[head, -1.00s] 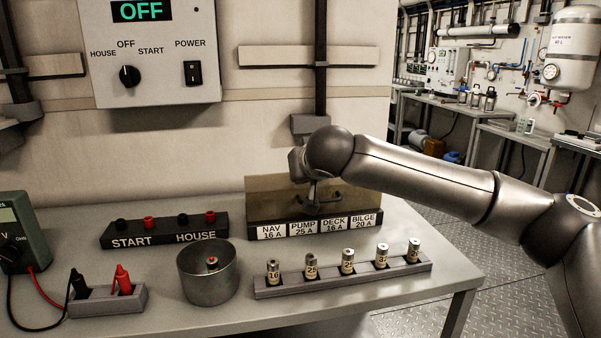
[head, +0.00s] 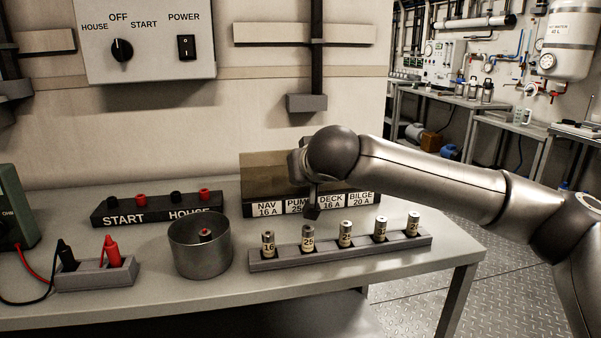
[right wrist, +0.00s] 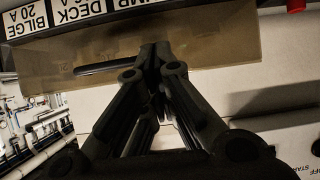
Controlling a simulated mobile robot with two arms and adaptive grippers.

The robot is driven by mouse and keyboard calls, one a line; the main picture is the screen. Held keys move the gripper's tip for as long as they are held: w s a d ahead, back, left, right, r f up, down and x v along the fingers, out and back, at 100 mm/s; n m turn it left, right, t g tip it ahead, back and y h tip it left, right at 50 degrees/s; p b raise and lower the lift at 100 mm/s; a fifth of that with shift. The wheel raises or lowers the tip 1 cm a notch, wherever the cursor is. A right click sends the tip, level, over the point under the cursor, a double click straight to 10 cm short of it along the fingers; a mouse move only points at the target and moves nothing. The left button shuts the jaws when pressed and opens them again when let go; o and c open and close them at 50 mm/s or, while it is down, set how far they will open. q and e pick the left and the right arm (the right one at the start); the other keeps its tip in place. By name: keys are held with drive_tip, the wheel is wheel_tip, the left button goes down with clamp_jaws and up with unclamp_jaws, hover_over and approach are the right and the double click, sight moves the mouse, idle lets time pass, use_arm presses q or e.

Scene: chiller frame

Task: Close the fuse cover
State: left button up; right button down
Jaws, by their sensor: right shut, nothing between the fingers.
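The fuse cover (head: 262,166) is a translucent brown panel behind the label strip (head: 266,208) reading NAV, PUMP, DECK and BILGE. My arm hides its right and middle parts in the head view. In the right wrist view the cover (right wrist: 215,58) spans the upper part, with a dark bar (right wrist: 100,66) on it. My right gripper (head: 312,213) points down in front of the label strip, shut and empty. It also shows in the right wrist view (right wrist: 155,52), its tips over the cover; I cannot tell whether they touch it. My left gripper is out of view.
A fuse rack (head: 340,250) with several fuses stands in front of the fuse box. A metal cup (head: 200,248) stands to its left. A START/HOUSE terminal block (head: 150,212) and a probe holder (head: 95,274) lie further left. The bench's right end is clear.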

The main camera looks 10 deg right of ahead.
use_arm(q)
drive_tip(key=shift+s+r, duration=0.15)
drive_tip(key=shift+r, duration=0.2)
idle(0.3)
